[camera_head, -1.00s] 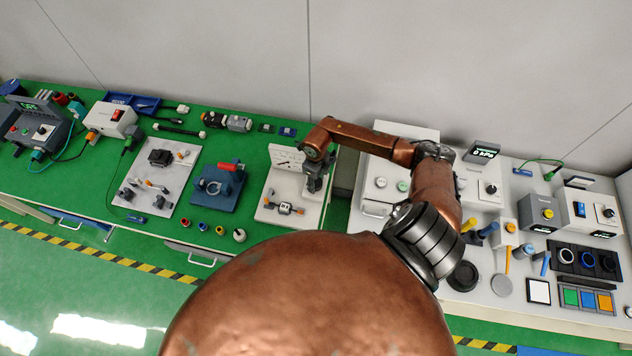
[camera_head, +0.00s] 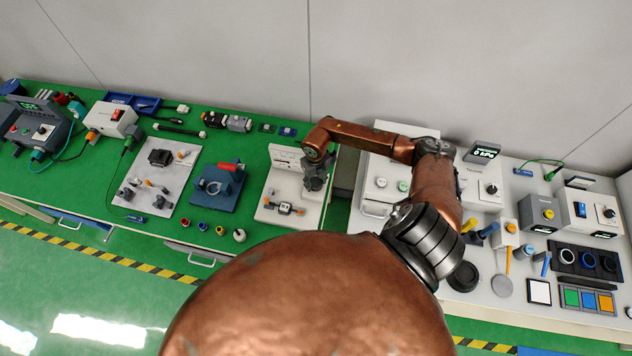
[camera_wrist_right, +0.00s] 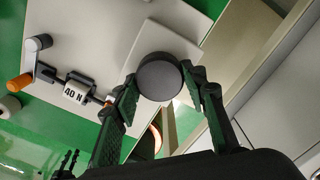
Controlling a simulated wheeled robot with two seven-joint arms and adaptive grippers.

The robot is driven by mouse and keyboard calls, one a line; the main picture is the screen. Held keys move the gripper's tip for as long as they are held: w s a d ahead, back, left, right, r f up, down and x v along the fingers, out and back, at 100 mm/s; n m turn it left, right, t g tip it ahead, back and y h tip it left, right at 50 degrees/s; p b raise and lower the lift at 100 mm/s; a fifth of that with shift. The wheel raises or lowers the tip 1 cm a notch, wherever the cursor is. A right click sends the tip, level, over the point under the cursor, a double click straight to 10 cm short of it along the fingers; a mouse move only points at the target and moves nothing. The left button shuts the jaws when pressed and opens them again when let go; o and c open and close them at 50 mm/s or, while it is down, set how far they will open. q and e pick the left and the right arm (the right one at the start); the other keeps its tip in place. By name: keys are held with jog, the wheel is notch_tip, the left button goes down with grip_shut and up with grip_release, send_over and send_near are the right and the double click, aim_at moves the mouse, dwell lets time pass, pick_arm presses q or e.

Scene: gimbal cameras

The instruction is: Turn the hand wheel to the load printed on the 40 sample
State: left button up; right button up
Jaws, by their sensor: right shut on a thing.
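The hand wheel is a dark round knob (camera_wrist_right: 160,76) at the white tester stand (camera_head: 284,157). My right gripper (camera_head: 316,183) is at the stand's right side; in the wrist view its two fingers (camera_wrist_right: 160,88) are on either side of the wheel, shut on it. In the head view the gripper hides the wheel. The sample (camera_wrist_right: 74,92) has a white label printed "40 N" and sits between fittings on the stand's base; it also shows in the head view (camera_head: 285,208). My left gripper is not in view.
A blue vise (camera_head: 217,188) and a grey board with parts (camera_head: 158,177) stand left of the tester on the green bench. A white box with a handle (camera_head: 375,195) stands close on the right, past a narrow gap. Several small coloured cups lie in front.

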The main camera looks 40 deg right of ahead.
aim_at(316, 182)
jog(key=o, duration=1.2)
jog(key=shift+w, duration=0.1)
jog(key=shift+c, duration=0.2)
notch_tip(316, 182, up, 12)
